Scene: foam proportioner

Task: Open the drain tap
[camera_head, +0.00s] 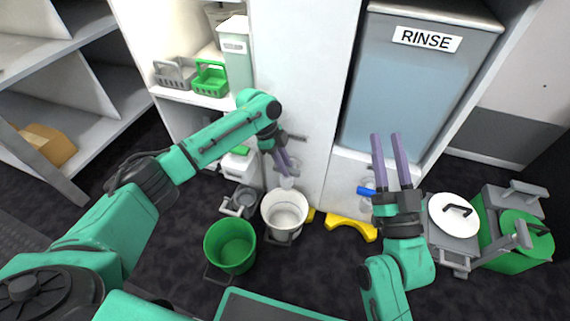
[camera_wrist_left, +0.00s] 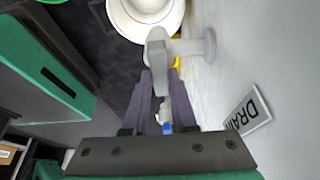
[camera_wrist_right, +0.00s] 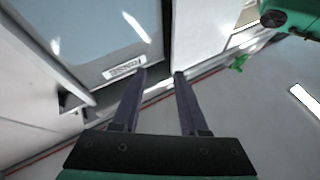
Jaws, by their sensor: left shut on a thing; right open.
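The pale grey drain tap (camera_wrist_left: 190,47) sticks out from the white wall in the left wrist view, with a DRAIN label (camera_wrist_left: 248,112) beside it, partly cut off. My left gripper (camera_wrist_left: 160,82) is shut on the tap's handle (camera_wrist_left: 157,55), one finger on each side. In the head view my left gripper (camera_head: 285,165) is at the white panel, and the tap (camera_head: 287,182) is mostly hidden by the fingers. My right gripper (camera_head: 390,142) is open and empty in front of the RINSE tank; its parted fingers also show in the right wrist view (camera_wrist_right: 161,80).
A white bucket (camera_head: 271,227) stands on the floor below the tap, with a green bucket (camera_head: 208,245) beside it. The RINSE tank (camera_head: 408,95) has a blue-handled tap (camera_head: 366,191). A yellow stand (camera_head: 350,228) and lidded containers (camera_head: 453,222) lie to the right.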

